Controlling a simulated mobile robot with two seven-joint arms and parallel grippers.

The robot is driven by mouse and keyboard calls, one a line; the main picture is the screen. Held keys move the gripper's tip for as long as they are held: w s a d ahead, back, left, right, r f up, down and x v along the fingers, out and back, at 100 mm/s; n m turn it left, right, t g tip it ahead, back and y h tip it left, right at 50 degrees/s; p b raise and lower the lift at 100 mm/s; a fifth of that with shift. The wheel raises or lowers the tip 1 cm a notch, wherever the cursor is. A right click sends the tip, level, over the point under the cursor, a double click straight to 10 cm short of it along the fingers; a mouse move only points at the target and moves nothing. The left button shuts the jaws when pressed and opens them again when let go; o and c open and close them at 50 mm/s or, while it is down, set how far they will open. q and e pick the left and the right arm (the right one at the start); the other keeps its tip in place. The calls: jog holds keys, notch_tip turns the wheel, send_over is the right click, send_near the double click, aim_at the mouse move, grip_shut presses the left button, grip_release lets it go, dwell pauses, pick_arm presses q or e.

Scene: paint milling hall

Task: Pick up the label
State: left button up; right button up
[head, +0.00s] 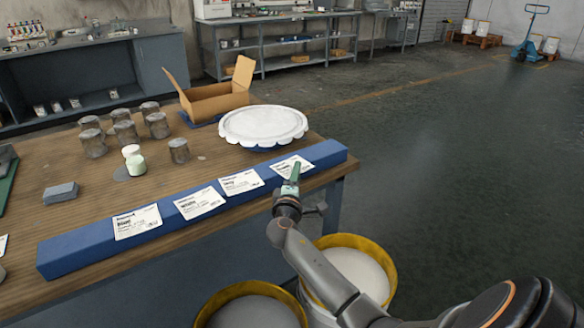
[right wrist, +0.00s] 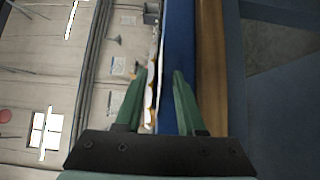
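Several white printed labels lie in a row on a long blue bar (head: 90,248) along the table's front edge. They are a left label (head: 137,222), a second label (head: 200,202), a third label (head: 240,182) and a right-end label (head: 284,168). My right gripper (head: 292,177), with green fingers, is at the right-end label and covers part of it. In the right wrist view its fingers (right wrist: 158,85) stand apart, with the blue bar (right wrist: 180,40) and pale label edges seen beyond and between them. Contact with the label cannot be told. My left gripper is not in view.
The wooden table (head: 60,215) holds several grey cans (head: 125,131), a pale green-white jar (head: 135,163), a grey block (head: 61,193), a white-topped round container (head: 263,124) and an open cardboard box (head: 215,98). Yellow-rimmed buckets (head: 365,246) stand below the front edge. Floor at right is clear.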

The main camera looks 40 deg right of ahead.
grip_shut()
dwell(0.6)
